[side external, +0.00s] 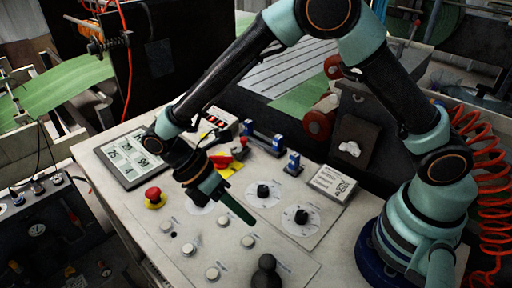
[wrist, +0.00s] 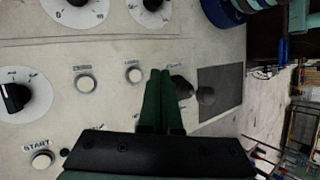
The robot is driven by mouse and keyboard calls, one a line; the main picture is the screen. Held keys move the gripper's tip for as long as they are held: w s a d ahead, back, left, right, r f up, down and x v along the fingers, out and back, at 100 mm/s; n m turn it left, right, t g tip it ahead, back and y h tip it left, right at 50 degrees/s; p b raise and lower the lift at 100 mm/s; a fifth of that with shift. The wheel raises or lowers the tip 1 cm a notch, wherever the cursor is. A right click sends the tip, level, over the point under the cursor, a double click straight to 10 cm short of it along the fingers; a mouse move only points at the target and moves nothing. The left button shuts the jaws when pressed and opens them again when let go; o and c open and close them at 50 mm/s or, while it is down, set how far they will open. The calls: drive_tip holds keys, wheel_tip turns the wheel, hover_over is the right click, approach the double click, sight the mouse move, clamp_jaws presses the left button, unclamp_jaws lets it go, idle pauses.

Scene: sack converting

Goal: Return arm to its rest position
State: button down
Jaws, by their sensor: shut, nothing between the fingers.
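My gripper (side external: 238,209) hangs over the control panel (side external: 140,205) in the side external view, tilted with its green fingers pointing down to the right. In the wrist view, the fingers of my gripper (wrist: 160,73) lie together with nothing between them. They appear above the panel near a white push button (wrist: 134,75) and a black joystick (wrist: 205,95). The arm is bent over the panel from its base at the right. Whether the fingertips touch the panel cannot be told for sure; they look apart from it.
The panel carries a red emergency button (side external: 153,195), a red-handled switch on a yellow plate (side external: 225,162), black dial knobs (side external: 302,216), several white buttons, blue parts (side external: 293,163) and a display (side external: 131,158). The joystick (side external: 265,272) stands at the front. Machinery with green sheet lies behind.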

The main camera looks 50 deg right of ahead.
drive_tip(key=w+d+r+m+t+y, duration=0.1)
drive_tip(key=d+r+m+t+y, duration=0.3)
drive_tip(key=d+r+m+t, duration=0.7)
drive_tip(key=d+r+m, duration=0.5)
drive_tip(key=d+r, duration=0.1)
drive_tip(key=d, duration=0.1)
drive_tip(key=shift+w+d+r+m+t, duration=0.2)
drive_tip(key=shift+w+r+m+t, duration=0.1)
drive_tip(key=shift+m+t, duration=0.1)
